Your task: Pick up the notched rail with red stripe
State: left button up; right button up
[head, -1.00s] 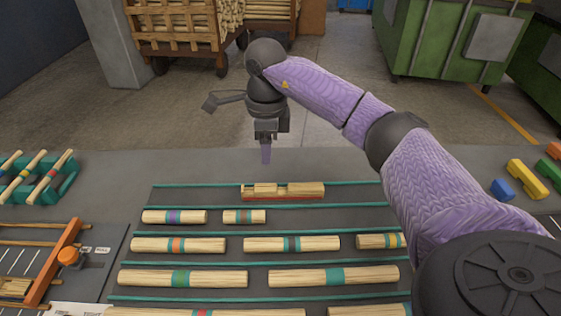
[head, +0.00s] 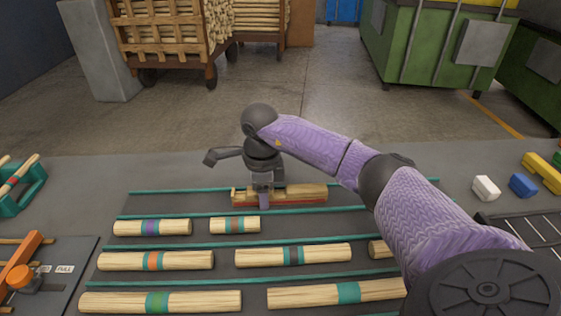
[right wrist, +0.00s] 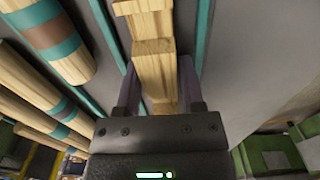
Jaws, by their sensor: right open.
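The notched rail with red stripe (head: 305,194) lies in the back row of the dark mat, with notches toward its left end and red low along its front side. My right gripper (head: 264,203) is down at the rail's left part, pointing downward. In the right wrist view, the notched rail (right wrist: 152,58) runs between the two open fingers of the right gripper (right wrist: 158,90), one finger on each side. Whether the fingers touch it I cannot tell. My left gripper is not in view.
Teal strips (head: 170,245) separate rows of striped wooden rods, such as one with a purple band (head: 125,228). Coloured blocks, including a blue one (head: 523,185), lie at the right. An orange-handled fixture (head: 22,262) stands at the left. Carts and green bins stand beyond the table.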

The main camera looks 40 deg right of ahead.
jog(key=shift+r, duration=0.15)
grip_shut()
jog(key=shift+r, duration=0.1)
